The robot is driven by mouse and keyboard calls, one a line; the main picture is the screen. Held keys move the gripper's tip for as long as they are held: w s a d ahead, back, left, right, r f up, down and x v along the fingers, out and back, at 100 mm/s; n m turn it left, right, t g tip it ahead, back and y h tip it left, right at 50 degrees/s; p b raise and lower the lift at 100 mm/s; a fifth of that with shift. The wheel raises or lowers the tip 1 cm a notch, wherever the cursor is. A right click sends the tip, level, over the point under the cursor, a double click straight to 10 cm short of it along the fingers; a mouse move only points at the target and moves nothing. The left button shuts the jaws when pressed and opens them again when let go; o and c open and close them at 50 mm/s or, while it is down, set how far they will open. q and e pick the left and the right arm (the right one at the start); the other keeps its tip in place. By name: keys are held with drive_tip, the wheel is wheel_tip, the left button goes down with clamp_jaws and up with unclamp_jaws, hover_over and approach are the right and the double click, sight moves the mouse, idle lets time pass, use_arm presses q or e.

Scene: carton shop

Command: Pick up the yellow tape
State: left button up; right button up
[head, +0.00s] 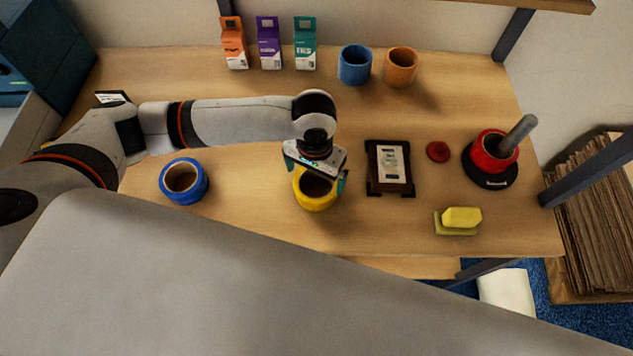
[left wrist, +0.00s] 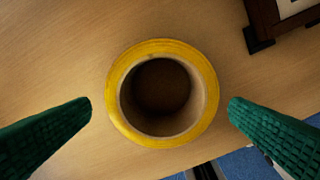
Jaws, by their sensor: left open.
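The yellow tape (head: 318,203) is a roll lying flat on the wooden table, near its front edge. In the left wrist view the yellow tape (left wrist: 122,118) is centred, with its open core facing the camera. My left gripper (head: 316,172) is directly above the roll and pointing down, hiding part of it in the head view. In the left wrist view the green fingers of my left gripper (left wrist: 160,108) are spread wide, one on each side of the roll and apart from it. It holds nothing. My right gripper is not in view.
A dark-framed stand (head: 371,184) is close to the right of the roll. A blue tape roll (head: 168,192) lies to the left. Farther right are a red disc (head: 438,151), a red tape roll (head: 481,157) and a yellow block (head: 461,216). Cartons and cups (head: 355,70) line the back.

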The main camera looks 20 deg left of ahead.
use_arm(q)
wheel_tip(320, 180, down, 4)
drive_tip(key=shift+d+r+p, duration=0.1)
drive_tip(key=shift+r+p, duration=0.1)
drive_tip(key=shift+p, duration=0.2)
drive_tip(key=shift+f, duration=0.3)
drive_tip(key=shift+w, duration=0.1)
drive_tip(key=shift+c, duration=0.3)
drive_tip(key=c, duration=0.6)
drive_tip(key=shift+c, duration=0.3)
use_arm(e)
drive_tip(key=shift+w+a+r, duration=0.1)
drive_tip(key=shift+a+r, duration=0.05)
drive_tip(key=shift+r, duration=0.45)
